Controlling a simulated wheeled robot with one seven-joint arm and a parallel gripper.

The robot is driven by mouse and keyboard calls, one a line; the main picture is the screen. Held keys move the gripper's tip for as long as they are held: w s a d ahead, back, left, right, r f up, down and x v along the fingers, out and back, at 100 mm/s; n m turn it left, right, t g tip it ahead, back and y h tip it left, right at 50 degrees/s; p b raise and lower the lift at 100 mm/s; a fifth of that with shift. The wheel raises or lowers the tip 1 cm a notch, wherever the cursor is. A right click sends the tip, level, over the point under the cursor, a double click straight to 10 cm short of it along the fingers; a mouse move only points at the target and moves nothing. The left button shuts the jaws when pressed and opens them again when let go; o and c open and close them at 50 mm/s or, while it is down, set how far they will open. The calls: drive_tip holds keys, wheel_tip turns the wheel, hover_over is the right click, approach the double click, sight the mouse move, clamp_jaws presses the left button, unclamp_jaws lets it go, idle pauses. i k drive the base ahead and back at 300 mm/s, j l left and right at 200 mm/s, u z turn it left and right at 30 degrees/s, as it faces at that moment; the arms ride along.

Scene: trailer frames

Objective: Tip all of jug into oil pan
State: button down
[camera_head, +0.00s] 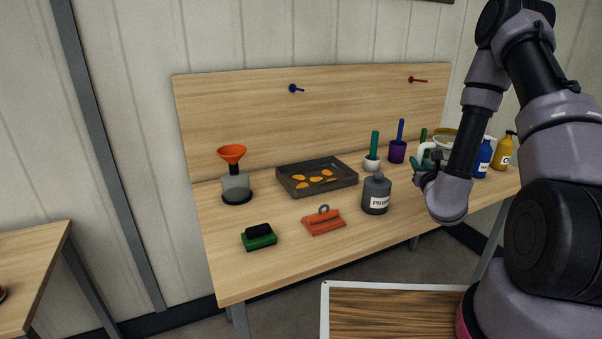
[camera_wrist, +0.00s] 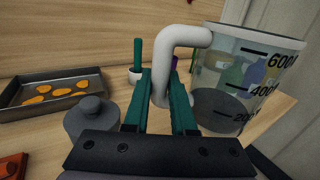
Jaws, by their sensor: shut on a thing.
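The jug (camera_wrist: 240,60) is a clear measuring jug with dark volume marks and a pale handle (camera_wrist: 185,36). Dark contents sit in its lower part, and it looks roughly upright. My gripper (camera_wrist: 162,92) is shut on the handle with its green fingers. In the head view, the jug (camera_head: 445,133) is partly hidden behind my arm, and my gripper (camera_head: 424,166) is at its left. I cannot tell whether the jug is clear of the table. The oil pan (camera_head: 292,190) is a dark, shallow rectangular tray with orange patches inside, well left of the jug. It also shows in the wrist view (camera_wrist: 12,92).
A grey bottle (camera_head: 377,193) stands between the pan and my gripper. Brushes in a white holder (camera_head: 372,164) and a purple cup (camera_head: 397,152) stand behind. Blue (camera_head: 483,160) and yellow bottles (camera_head: 504,153) are right. An orange float (camera_head: 323,222) and a green block (camera_head: 259,239) lie in front.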

sight(307, 178)
drive_tip(key=u, duration=1.1)
drive_tip(key=l+u, duration=0.4)
drive_tip(key=l, duration=0.7)
